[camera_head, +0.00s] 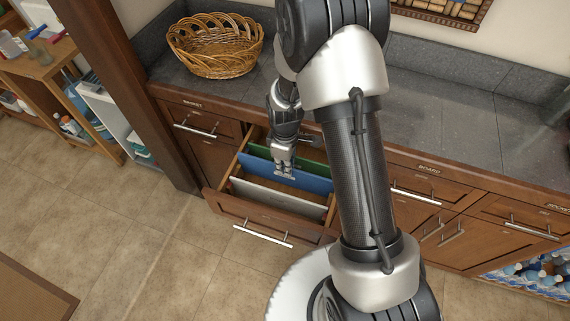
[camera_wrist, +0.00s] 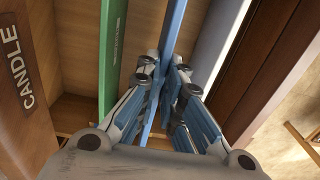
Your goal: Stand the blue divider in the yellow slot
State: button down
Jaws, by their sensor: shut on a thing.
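The blue divider (camera_head: 314,183) is a thin flat panel inside the open wooden drawer (camera_head: 251,211). It stands on edge, between a green divider (camera_head: 314,167) behind it and a pale grey-white divider (camera_head: 272,196) in front. My gripper (camera_head: 284,173) reaches down into the drawer and is shut on the blue divider's upper edge. In the wrist view the blue divider (camera_wrist: 174,35) runs between my fingers (camera_wrist: 166,75), with the green divider (camera_wrist: 112,55) left and the pale one (camera_wrist: 217,42) right. I cannot make out a yellow slot, and the divider's bottom edge is hidden.
A wicker basket (camera_head: 216,47) stands on the dark stone counter (camera_head: 435,112) above. Closed drawers flank the open one. A cabinet face lettered "CANDLE" (camera_wrist: 20,70) is close on the left in the wrist view. The tiled floor (camera_head: 150,235) in front is clear.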

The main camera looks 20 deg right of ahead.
jog(key=shift+f+b, duration=1.4)
jog(key=shift+f, duration=0.55)
jog(key=c, duration=1.7)
grip_release()
jog(key=shift+o, duration=0.2)
notch_tip(320, 180, up, 12)
jog(key=shift+r, duration=0.1)
notch_tip(320, 180, up, 7)
jog(key=m+t, duration=0.1)
jog(key=m, duration=0.1)
send_over(285, 183)
jog(key=s, duration=0.2)
jog(key=s+r+m+t, duration=0.1)
jog(key=s+r+m, duration=0.2)
jog(key=s+r, duration=0.4)
jog(key=s+r+m+t, duration=0.2)
jog(key=s+r+m, duration=0.3)
jog(key=s, duration=0.7)
jog(key=shift+r+m+t, duration=0.3)
jog(key=shift+r+m, duration=0.1)
jog(key=shift+r, duration=0.4)
